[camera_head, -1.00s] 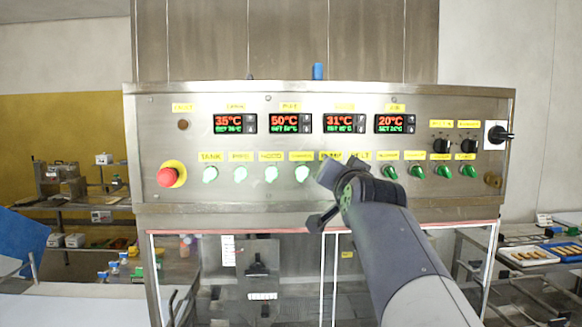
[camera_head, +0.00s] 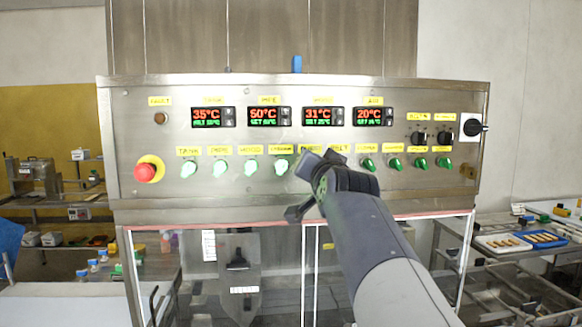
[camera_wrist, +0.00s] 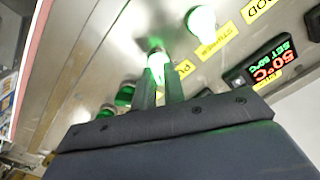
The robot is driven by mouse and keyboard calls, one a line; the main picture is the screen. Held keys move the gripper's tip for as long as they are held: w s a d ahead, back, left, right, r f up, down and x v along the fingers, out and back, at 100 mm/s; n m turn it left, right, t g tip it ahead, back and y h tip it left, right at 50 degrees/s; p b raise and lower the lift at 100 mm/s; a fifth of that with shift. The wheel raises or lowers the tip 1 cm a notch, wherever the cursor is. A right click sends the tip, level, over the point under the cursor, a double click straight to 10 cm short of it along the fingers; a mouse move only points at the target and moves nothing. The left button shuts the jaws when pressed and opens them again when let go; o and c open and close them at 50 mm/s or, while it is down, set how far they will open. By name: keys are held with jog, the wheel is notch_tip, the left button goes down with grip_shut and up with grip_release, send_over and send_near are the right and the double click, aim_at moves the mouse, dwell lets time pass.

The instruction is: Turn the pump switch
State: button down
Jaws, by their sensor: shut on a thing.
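The pump switch shows in the wrist view as a small knob (camera_wrist: 157,62), glowing bright green-white, with a yellow label starting "PU" beside it. My gripper (camera_wrist: 160,90) is shut on this knob, with one dark finger on each side of it. In the head view my gripper (camera_head: 308,166) is against the lower row of the steel control panel (camera_head: 140,110) and hides the pump switch. The knob's exact angle is hard to make out.
Lit switches, such as the tank switch (camera_head: 188,168), stand left of my gripper. Darker green switches (camera_head: 368,164) stand to its right. A red emergency button (camera_head: 146,172) is at far left. Temperature displays (camera_head: 270,116) and black knobs (camera_head: 444,137) sit above.

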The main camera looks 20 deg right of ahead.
jog(key=shift+f+n+b, duration=0.1)
jog(key=shift+n+b, duration=0.3)
jog(key=shift+b, duration=0.05)
jog(key=shift+a+n+b, duration=0.15)
jog(key=shift+n+b, duration=1.45)
jog(key=shift+n, duration=1.15)
jog(key=shift+a+n+b, duration=0.1)
jog(key=shift+n+b, duration=1.45)
jog(key=shift+n, duration=1.2)
jog(key=c, duration=1.5)
grip_release()
